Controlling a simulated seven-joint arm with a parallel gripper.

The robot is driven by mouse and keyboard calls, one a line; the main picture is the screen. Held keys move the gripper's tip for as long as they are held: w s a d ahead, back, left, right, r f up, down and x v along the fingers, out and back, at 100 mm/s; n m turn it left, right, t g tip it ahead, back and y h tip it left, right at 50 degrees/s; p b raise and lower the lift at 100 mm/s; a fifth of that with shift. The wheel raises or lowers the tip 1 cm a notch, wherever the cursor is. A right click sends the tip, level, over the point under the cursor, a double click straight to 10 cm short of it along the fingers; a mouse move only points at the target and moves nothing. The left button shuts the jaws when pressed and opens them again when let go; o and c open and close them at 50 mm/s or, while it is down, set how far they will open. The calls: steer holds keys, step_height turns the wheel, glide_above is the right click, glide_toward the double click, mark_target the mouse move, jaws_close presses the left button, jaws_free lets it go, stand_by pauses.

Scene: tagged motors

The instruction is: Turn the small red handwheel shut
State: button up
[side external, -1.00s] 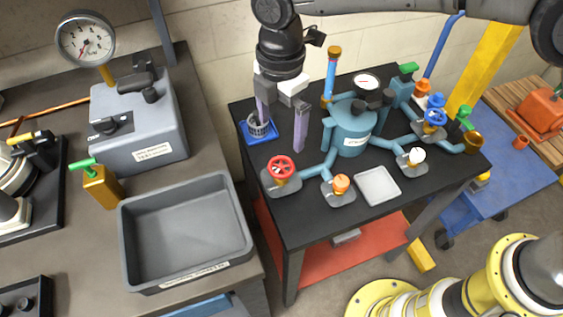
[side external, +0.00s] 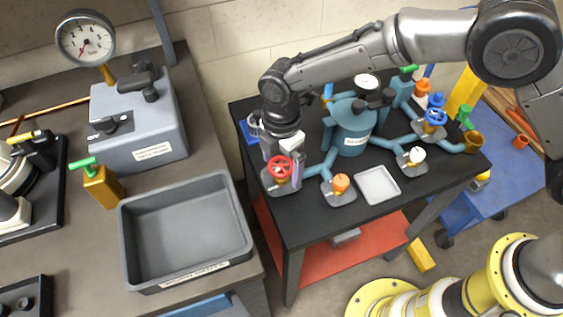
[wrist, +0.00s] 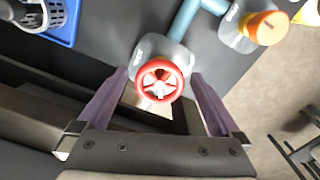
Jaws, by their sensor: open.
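The small red handwheel (side external: 279,168) sits on a blue pipe's end at the front left corner of the black cart top. In the wrist view the red handwheel (wrist: 160,82) lies between my two purple fingers, with a gap on each side. My gripper (side external: 283,172) is open, pointing down at the wheel. In the wrist view my gripper (wrist: 152,95) straddles the wheel, with no finger clearly touching it. Fingertip height against the rim is hard to tell.
An orange knob (side external: 341,183) stands close to the right, with a white knob (side external: 417,155) and a blue handwheel (side external: 434,118) beyond. A blue tank (side external: 352,130) stands behind. A grey tray (side external: 122,236) is left.

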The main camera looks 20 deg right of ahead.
steer(key=c, duration=1.3)
steer(key=shift+c, duration=0.2)
steer(key=m, duration=0.5)
steer(key=shift+m, duration=0.4)
steer(key=m, duration=1.2)
steer(key=shift+m, duration=0.3)
steer(key=m, duration=0.5)
steer(key=shift+a, duration=0.1)
steer(key=shift+m, duration=0.4)
